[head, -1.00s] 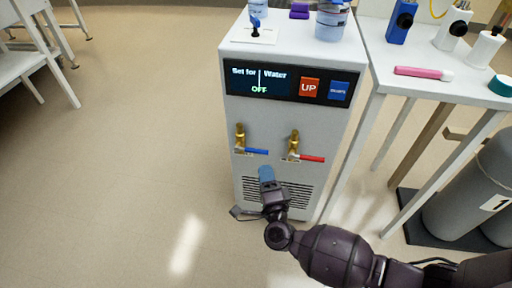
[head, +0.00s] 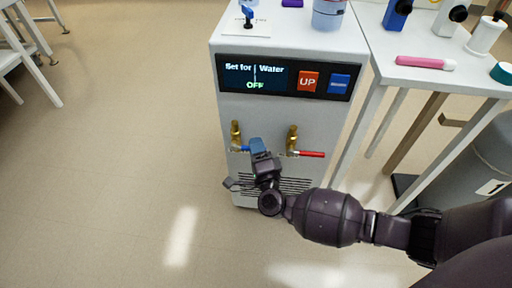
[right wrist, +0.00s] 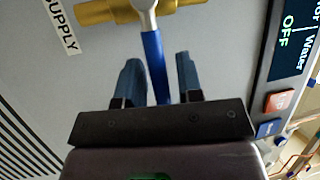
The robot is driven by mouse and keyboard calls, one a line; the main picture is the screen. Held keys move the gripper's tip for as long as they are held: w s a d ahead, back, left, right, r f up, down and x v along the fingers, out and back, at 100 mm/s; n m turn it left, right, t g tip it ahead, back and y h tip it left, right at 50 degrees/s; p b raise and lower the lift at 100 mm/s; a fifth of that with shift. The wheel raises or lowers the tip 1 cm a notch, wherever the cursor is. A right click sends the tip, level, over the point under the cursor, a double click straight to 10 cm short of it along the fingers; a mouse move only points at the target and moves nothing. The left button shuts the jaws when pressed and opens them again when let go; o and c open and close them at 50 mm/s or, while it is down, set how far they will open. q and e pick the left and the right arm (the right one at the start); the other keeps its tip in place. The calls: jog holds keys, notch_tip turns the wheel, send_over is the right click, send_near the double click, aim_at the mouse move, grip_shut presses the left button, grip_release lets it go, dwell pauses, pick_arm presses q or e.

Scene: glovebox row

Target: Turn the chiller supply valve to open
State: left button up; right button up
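The chiller (head: 285,115) is a light grey cabinet with two brass valves on its front. The left valve (head: 236,133) has a blue lever (head: 238,149), mostly hidden behind my right gripper in the head view. In the right wrist view a SUPPLY label (right wrist: 62,27) sits beside the brass body (right wrist: 105,11) of the blue-lever valve. My right gripper (head: 258,147) is open, and its blue fingers stand on either side of the blue lever (right wrist: 154,55), with visible gaps. The lever lies sideways across the front. My left gripper is not in view.
The other brass valve (head: 292,138) with a red lever (head: 311,154) is close to the right. Above are a display (head: 255,77) reading OFF and a red UP button (head: 308,82).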

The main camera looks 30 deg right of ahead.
grip_shut()
jog(key=shift+r, duration=0.15)
